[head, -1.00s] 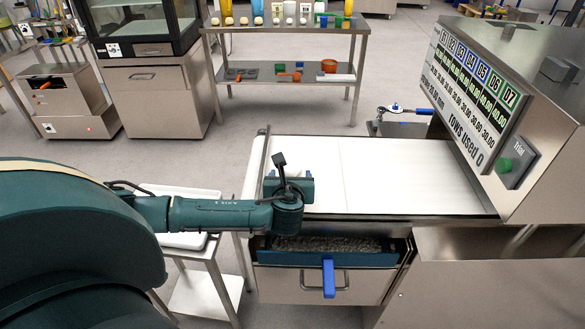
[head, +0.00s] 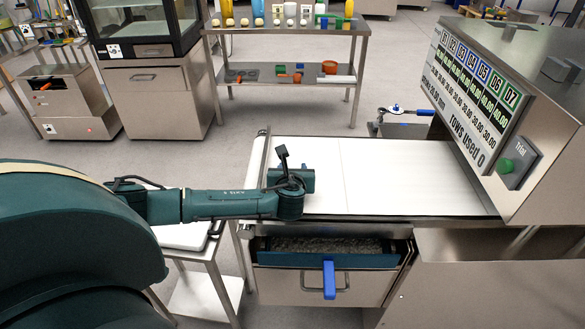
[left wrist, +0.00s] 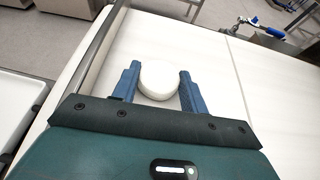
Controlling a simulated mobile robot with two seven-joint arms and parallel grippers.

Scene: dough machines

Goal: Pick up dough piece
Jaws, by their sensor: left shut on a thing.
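The dough piece (left wrist: 158,82) is a smooth, round white lump over the white belt (left wrist: 215,105) in the left wrist view. My left gripper (left wrist: 160,72) has its two blue fingers on either side of it and is shut on it. I cannot tell whether the dough touches the belt. In the head view the left gripper (head: 290,178) is low over the left end of the belt (head: 385,175), and the dough is hidden behind it. My right gripper is in no view.
The machine with the display panel (head: 475,95) stands at the belt's right end. A drawer with a blue handle (head: 329,278) is below the belt. A white tray (head: 185,236) on a stand is at the left. Most of the belt is clear.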

